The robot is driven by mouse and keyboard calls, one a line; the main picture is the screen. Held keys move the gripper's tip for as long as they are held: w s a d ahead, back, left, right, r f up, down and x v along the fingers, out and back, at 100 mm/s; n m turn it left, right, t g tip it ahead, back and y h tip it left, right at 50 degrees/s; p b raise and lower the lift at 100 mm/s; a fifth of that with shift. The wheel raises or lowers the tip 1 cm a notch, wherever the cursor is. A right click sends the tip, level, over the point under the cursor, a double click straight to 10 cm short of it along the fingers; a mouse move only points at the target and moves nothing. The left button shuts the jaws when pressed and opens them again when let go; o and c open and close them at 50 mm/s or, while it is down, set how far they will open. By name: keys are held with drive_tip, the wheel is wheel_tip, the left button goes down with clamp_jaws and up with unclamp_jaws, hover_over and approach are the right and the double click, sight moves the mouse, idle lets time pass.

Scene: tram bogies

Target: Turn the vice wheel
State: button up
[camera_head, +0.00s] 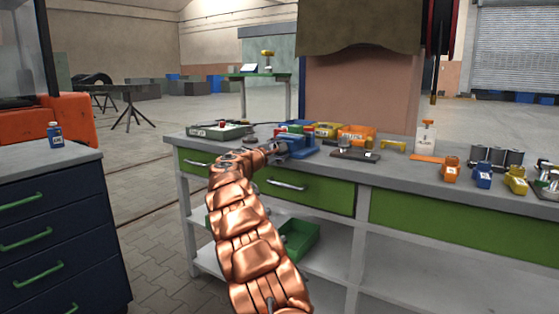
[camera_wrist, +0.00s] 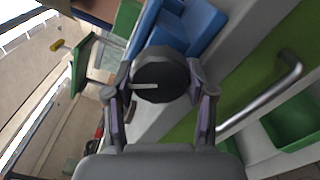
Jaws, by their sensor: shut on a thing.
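The blue vice (camera_head: 303,148) sits at the front edge of the grey workbench, and part of it shows in the wrist view (camera_wrist: 192,27). Its wheel is a round black disc (camera_wrist: 161,74) with a white line on its face, pointing left in the wrist view. My gripper (camera_wrist: 161,88) has one finger on each side of the wheel and is shut on it. In the head view my gripper (camera_head: 276,150) meets the vice's left side, and the wheel cannot be made out clearly there.
The workbench (camera_head: 408,174) has green drawers with a metal handle (camera_head: 286,186) below the vice. Orange and yellow bins (camera_head: 356,132) stand behind it, and several small coloured parts lie to the right. A green crate (camera_head: 300,240) is on the shelf below. A dark cabinet (camera_head: 60,235) stands left.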

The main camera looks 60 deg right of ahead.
drive_tip(key=shift+f+m+b, duration=0.1)
drive_tip(key=shift+m+b, duration=0.75)
drive_tip(key=shift+m, duration=0.05)
drive_tip(key=o, duration=1.2)
drive_tip(key=shift+c, duration=0.2)
drive_tip(key=a, duration=1.2)
drive_tip(key=shift+s, duration=0.25)
